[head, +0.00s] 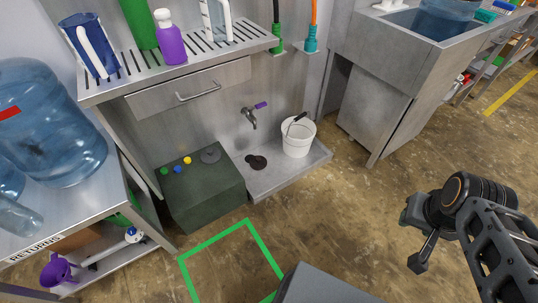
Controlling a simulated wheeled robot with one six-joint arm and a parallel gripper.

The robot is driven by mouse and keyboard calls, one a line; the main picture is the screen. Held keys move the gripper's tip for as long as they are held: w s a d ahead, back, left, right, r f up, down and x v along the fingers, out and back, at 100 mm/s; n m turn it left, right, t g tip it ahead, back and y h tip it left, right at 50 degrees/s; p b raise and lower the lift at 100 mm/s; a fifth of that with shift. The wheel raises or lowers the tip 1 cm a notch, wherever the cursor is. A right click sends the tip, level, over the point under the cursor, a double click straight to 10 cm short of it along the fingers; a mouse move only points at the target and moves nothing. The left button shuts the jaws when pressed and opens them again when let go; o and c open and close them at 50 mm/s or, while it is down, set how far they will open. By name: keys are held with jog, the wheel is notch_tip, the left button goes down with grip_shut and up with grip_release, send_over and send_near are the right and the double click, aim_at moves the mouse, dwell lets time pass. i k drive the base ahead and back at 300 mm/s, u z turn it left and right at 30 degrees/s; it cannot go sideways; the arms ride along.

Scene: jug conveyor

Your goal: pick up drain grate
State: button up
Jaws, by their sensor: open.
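A round grey disc (210,155), which looks like the drain grate, lies flat on top of a dark green box (205,195) left of centre. The low floor sink (285,178) beside the box has a dark round drain opening (257,162) with no grate visible over it. My gripper (412,238) is at the right, above the bare floor, well apart from the disc and the sink. It is open, and nothing shows between its fingers.
Small coloured caps (178,170) lie beside the disc. A slotted shelf (180,58) with bottles overhangs the box. A green outline (232,258) marks clear floor in front.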

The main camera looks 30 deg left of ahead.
aim_at(257, 163)
jog(key=u, duration=0.2)
jog(key=i, duration=0.75)
jog(key=u, duration=1.2)
jog(key=i, duration=0.65)
jog(key=u, duration=0.65)
jog(key=i, duration=0.45)
jog(key=z, duration=0.05)
